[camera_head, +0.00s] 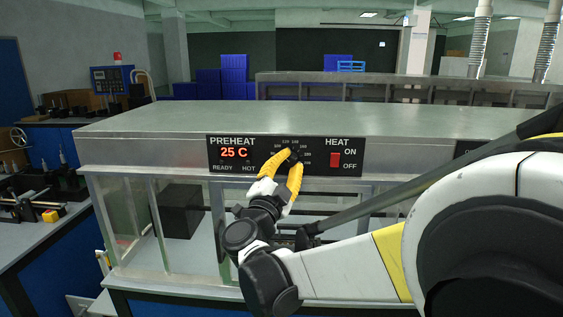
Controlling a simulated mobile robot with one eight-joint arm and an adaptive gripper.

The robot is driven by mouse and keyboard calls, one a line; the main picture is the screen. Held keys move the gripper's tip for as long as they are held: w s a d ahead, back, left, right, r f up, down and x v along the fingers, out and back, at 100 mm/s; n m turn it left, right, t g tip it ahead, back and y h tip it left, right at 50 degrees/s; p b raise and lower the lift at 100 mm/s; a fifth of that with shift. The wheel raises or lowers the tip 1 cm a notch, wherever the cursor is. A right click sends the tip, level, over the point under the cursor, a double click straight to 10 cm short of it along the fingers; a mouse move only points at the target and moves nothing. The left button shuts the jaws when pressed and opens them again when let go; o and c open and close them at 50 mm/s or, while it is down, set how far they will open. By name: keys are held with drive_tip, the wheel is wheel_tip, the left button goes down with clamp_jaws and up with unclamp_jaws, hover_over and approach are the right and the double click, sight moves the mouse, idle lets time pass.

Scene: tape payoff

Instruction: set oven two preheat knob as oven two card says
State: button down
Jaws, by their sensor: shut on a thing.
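The preheat knob (291,158) is a small black dial on a black control panel (222,160) on the front of a metal oven hood. My gripper (290,155) has yellow fingers shut on the knob, which they mostly cover. The knob's pointer is hidden, so its setting cannot be read. Small scale numbers show above and to the right of the knob. The red display (234,153) under PREHEAT reads 25 C. READY and HOT labels sit below it. No card is readable in this view.
A red HEAT switch (336,160) with ON and OFF labels is right of the knob. A second panel (468,149) is partly hidden behind my arm. Glass panes (133,220) are below the hood. A bench (30,236) with tools stands at left.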

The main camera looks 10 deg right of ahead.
drive_tip(key=shift+r, duration=0.1)
drive_tip(key=c, duration=1.2)
unclamp_jaws()
drive_tip(key=shift+o, duration=0.2)
drive_tip(key=v, duration=1.2)
